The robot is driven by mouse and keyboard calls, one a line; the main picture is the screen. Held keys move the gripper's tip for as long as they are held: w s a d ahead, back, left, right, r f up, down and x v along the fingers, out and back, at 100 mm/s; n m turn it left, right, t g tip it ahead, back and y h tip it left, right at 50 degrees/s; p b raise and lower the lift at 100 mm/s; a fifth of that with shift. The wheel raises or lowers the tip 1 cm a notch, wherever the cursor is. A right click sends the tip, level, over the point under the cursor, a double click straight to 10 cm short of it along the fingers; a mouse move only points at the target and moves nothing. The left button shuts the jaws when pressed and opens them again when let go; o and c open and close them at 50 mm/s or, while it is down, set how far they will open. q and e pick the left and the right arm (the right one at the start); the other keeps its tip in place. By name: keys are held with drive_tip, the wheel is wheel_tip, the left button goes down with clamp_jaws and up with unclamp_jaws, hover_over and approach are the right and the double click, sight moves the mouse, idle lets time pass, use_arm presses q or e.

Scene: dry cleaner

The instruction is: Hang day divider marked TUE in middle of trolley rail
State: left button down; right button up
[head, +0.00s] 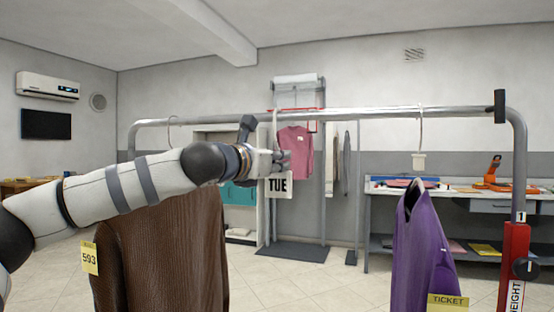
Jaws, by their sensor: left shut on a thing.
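The white day divider marked TUE (278,187) hangs upright below my left gripper (278,160), which is shut on its upper part. The divider's thin pale hook rises above the fingers to the height of the trolley rail (345,114). I cannot tell whether the hook rests over the rail or is just beside it. The divider is near the middle of the rail, between a brown jacket (170,255) on the left and a purple garment (415,255) on the right. My left arm covers the jacket's shoulders and part of its hanger. My right gripper is not in view.
The jacket bears a yellow tag 593 (90,257), the purple garment a yellow ticket (448,302). A red height post (514,260) stands at right. A pink shirt (295,152) and a worktable (375,192) are behind.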

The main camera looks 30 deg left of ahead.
use_arm(q)
drive_tip(key=c, duration=1.5)
unclamp_jaws()
drive_tip(key=s, duration=1.2)
drive_tip(key=shift+d, duration=0.2)
